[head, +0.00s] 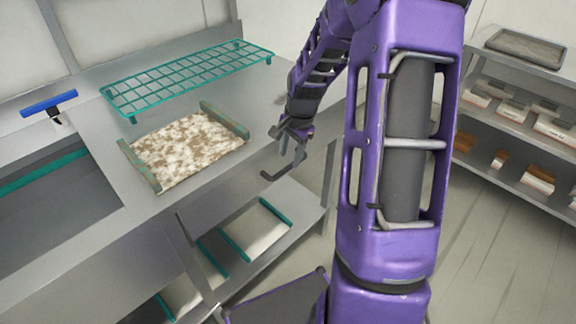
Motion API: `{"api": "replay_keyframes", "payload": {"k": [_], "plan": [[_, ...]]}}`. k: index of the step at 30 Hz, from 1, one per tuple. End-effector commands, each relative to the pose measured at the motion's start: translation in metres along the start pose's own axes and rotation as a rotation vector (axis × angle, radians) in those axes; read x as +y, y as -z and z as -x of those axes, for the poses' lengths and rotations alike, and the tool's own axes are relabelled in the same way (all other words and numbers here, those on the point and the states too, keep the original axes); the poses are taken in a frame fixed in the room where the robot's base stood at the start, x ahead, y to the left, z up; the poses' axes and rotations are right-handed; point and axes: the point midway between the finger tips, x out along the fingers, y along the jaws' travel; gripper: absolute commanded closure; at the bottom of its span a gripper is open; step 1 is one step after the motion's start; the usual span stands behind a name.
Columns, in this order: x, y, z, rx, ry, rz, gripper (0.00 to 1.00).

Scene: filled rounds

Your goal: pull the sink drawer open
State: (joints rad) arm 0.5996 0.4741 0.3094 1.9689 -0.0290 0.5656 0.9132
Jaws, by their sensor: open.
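My gripper (284,153) is small in the head view, beside the right front edge of a grey metal counter (85,125). Its jaws are open, with no object visible between them. A sunken basin (50,220), which looks like the sink, lies at the left of the counter, with a teal strip along its far side. I cannot clearly make out a drawer front or handle. Below the counter edge, a grey lower level (290,235) holds pale panels with teal edges; whether this is a drawer or a shelf is unclear. I see no clear contact between gripper and counter.
A teal wire rack (187,78) stands at the counter's back. A mottled brown-white slab (188,150) between green end bars lies in front of it. A blue-headed squeegee (48,104) is at left. A shelf unit (521,132) with boxes stands at right; floor between is clear.

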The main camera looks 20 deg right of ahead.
Motion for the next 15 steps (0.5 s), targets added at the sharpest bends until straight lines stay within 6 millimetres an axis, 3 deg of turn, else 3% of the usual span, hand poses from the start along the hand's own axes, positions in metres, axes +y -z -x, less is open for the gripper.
{"api": "replay_keyframes", "payload": {"k": [1, 6, 15], "plan": [[0.0, -0.001, -0.012, -0.002, -0.001, 0.001, 0.5], [0.0, 0.0, -0.034, -0.001, -0.001, 0.001, 0.5], [-0.001, 0.0, -0.043, 0.001, 0.001, 0.001, 0.5]]}}
